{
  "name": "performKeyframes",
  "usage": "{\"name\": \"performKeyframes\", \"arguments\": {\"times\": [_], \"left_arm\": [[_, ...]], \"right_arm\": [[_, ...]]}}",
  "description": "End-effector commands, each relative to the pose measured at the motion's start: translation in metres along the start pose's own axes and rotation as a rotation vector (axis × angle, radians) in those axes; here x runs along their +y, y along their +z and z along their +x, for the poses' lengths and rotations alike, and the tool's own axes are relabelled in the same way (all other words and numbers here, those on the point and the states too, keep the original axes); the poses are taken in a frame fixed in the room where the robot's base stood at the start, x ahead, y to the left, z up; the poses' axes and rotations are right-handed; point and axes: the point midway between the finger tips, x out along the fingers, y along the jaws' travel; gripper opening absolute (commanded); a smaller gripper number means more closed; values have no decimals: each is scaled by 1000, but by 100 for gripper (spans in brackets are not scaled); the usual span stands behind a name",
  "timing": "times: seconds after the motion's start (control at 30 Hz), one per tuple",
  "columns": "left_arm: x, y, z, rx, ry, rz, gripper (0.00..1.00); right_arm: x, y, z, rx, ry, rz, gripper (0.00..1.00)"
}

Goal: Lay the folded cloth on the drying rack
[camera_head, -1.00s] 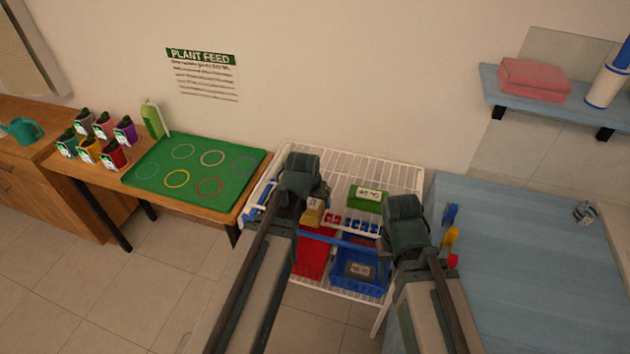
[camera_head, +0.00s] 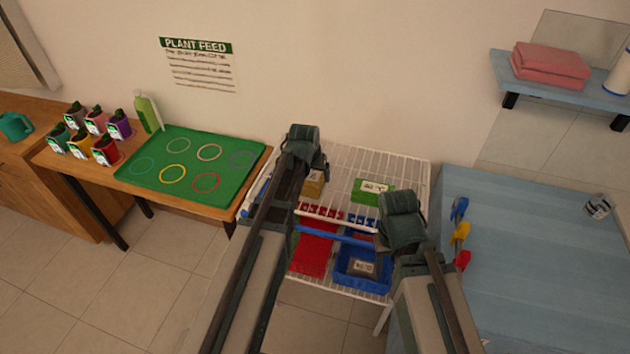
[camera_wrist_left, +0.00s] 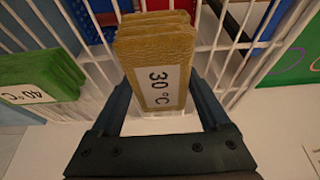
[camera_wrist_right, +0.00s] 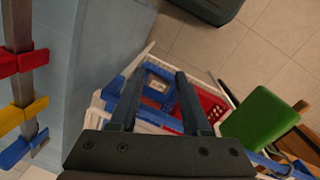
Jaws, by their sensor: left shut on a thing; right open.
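A mustard folded cloth (camera_wrist_left: 158,75) with a "30°C" label is between the fingers of my left gripper (camera_wrist_left: 160,95), which is shut on it. In the head view this cloth (camera_head: 314,184) is partly hidden by my left arm. It is over the left part of the white wire drying rack (camera_head: 375,160); I cannot tell whether it touches the wires. A green folded cloth (camera_head: 371,190) labelled "40°C" lies on the rack to its right, also in the left wrist view (camera_wrist_left: 38,78). My right gripper (camera_wrist_right: 153,75) is open and empty, near the rack's front right.
A red bin (camera_head: 313,254) and a blue bin (camera_head: 363,268) sit under the rack top. A blue counter (camera_head: 540,260) with blue, yellow and red clips stands right. A table with a green mat (camera_head: 150,178) stands left. Bare wires lie behind the green cloth.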

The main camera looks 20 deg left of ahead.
Motion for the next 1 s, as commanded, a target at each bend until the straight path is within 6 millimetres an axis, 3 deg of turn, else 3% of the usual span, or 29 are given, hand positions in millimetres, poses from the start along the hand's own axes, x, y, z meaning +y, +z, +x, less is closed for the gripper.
{"name": "performKeyframes", "arguments": {"times": [0.03, 0.43, 0.47, 0.57, 1.0], "left_arm": [[0, 4, 8, 0, 0, 0, 19], [0, 4, 10, 0, 0, 0, 19], [0, 4, 10, 0, 0, 0, 81], [0, 4, 9, 0, 0, 0, 99], [0, 2, 2, 0, 0, 0, 100]], "right_arm": [[-1, 0, 9, 0, 0, 0, 48], [-1, -1, 11, 0, 0, 0, 48], [-1, -1, 11, 0, 0, 0, 48], [-1, 0, 9, 0, 0, 0, 48], [0, 0, 2, 0, 0, 0, 48]]}}
